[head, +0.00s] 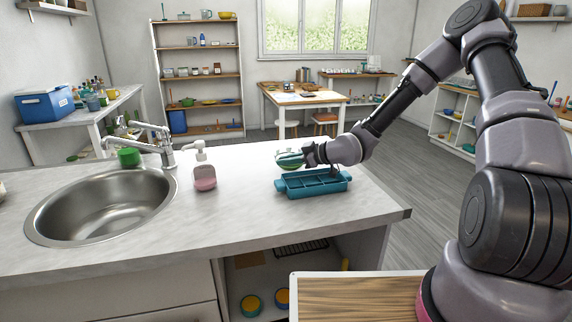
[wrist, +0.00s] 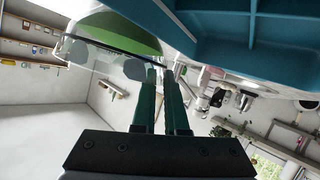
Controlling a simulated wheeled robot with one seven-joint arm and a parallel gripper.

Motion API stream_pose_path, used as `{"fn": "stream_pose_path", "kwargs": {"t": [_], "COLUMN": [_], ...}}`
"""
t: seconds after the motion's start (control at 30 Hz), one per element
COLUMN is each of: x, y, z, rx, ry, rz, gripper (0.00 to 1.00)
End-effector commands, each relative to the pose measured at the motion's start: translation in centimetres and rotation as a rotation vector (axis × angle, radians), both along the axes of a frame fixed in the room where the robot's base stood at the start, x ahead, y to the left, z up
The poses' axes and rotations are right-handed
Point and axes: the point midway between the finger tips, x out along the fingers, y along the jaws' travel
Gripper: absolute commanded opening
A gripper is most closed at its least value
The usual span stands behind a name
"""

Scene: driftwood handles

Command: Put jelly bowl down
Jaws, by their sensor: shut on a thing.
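The jelly bowl (head: 289,160) looks like clear glass with green inside. In the head view it is above the left back part of a teal compartment tray (head: 322,188) on the counter. My gripper (head: 308,154) is shut on the bowl from its right side. In the wrist view the bowl (wrist: 112,28) fills the top left, with its rim at the fingers of my gripper (wrist: 160,68). The teal tray (wrist: 225,45) fills the top right there. Whether the bowl touches the tray cannot be told.
The pale counter (head: 255,220) is clear in front of the tray. A pink soap dispenser (head: 204,176) stands to the left, next to a steel sink (head: 105,208) with a tap and a green cup (head: 129,157). The counter's right edge is near the tray.

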Motion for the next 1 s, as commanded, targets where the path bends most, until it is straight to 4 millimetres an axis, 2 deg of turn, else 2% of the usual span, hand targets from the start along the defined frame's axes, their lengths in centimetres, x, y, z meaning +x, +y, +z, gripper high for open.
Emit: {"fn": "stream_pose_path", "kwargs": {"t": [0.1, 0.27, 0.3, 0.37, 0.77, 0.87, 1.0], "x": [0.0, 0.0, 0.0, 0.0, -0.2, -0.7, -2.0], "y": [0.0, 0.0, 0.0, 0.0, -0.5, -1.6, -4.0], "z": [-1.1, -1.1, -1.1, -1.1, -0.9, -0.4, 0.6], "rx": [0.000, 0.001, -0.001, -0.001, -0.001, -0.002, -0.001], "ry": [-0.001, -0.002, 0.000, 0.000, 0.000, 0.000, 0.000], "rz": [0.001, 0.000, 0.000, 0.000, -0.001, -0.002, -0.004], "gripper": [0.00, 0.00, 0.22, 0.43, 0.43, 0.43, 0.43]}}
